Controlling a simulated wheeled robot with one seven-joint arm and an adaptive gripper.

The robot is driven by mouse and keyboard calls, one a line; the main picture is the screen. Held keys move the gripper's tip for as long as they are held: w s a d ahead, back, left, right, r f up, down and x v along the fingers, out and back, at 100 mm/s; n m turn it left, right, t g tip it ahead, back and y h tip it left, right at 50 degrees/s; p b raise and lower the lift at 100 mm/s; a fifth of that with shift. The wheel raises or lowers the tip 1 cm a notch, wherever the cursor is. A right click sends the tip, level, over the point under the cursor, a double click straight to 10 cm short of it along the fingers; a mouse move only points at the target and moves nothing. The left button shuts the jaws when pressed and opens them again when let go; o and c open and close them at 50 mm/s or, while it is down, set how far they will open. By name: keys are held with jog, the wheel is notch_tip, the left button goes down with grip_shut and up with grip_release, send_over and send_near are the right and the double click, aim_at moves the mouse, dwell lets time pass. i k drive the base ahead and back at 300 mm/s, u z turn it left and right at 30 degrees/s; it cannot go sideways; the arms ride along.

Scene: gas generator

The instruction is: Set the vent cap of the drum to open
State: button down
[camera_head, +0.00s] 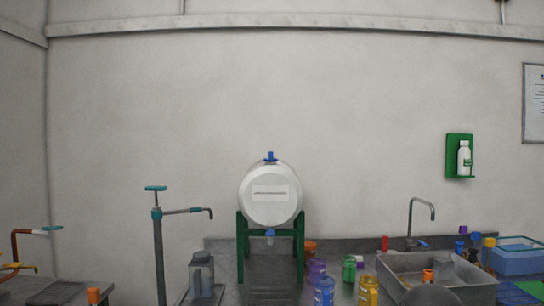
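The white drum (270,207) lies on its side on a green stand (301,245), its round end with a label facing me. The blue vent cap (270,157) sits on top of the drum, with a small upright knob over a wider base. I cannot tell from this distance whether the cap is open or closed. A blue-handled tap (270,234) is at the lower front of the drum.
A tall grey pipe with a teal handle (156,215) and side spout stands left of the drum. Colored containers (324,290), a sink (405,275) with a faucet (421,210) and a blue bin (515,262) are to the right. The space above the drum is clear.

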aim_at(270, 153)
jog(key=u, duration=0.25)
jog(key=i, duration=0.65)
jog(key=u, duration=0.5)
